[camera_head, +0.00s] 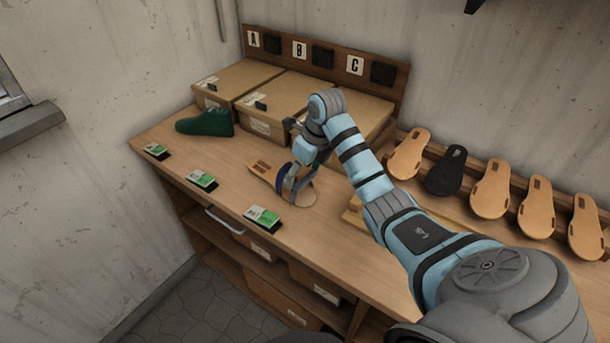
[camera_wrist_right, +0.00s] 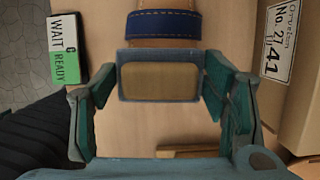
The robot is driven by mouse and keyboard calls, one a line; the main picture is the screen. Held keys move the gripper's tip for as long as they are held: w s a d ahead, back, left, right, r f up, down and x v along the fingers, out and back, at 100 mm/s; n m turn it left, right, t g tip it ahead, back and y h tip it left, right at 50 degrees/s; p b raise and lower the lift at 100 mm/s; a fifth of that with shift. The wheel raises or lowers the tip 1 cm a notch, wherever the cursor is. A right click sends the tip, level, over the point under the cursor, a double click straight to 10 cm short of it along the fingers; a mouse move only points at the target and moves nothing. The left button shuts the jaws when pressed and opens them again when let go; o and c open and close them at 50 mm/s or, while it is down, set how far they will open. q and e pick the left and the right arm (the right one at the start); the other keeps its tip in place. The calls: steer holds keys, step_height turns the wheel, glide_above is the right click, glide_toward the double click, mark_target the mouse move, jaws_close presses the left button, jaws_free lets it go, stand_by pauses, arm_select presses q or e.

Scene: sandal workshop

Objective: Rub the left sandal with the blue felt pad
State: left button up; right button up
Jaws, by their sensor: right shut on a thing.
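A tan sandal with a dark blue strap (camera_head: 282,186) lies on the workbench, partly hidden by my right gripper (camera_head: 297,183). No second strapped sandal shows. In the right wrist view the stitched blue strap (camera_wrist_right: 163,24) is at the top, just beyond the fingers. My right gripper (camera_wrist_right: 160,85) is shut on a small rectangular block with a blue-grey rim and a tan face, which I take to be the blue felt pad (camera_wrist_right: 160,99). Its underside is hidden. I cannot tell whether it touches the sandal. My left gripper is not in view.
Cardboard boxes (camera_head: 232,79) stand at the back below a board marked A, B, C (camera_head: 327,58). Several green-and-white cards (camera_head: 262,217) line the front edge. Several soles (camera_head: 490,188) lean on a rack at the right.

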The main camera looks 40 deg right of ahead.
steer(key=shift+s+d+f, duration=0.1)
steer(key=shift+s+f, duration=0.1)
steer(key=shift+s, duration=0.35)
steer(key=shift+s+f, duration=0.2)
steer(key=shift+s, duration=0.3)
steer(key=shift+w+r, duration=0.3)
steer(key=shift+w, duration=0.9)
steer(key=shift+s+r+p, duration=0.1)
steer(key=shift+r+p, duration=0.15)
steer(key=shift+p, duration=0.05)
step_height(320, 180, up, 7)
steer(key=p, duration=0.6)
steer(key=shift+r+p, duration=0.1)
steer(key=shift+p, duration=0.2)
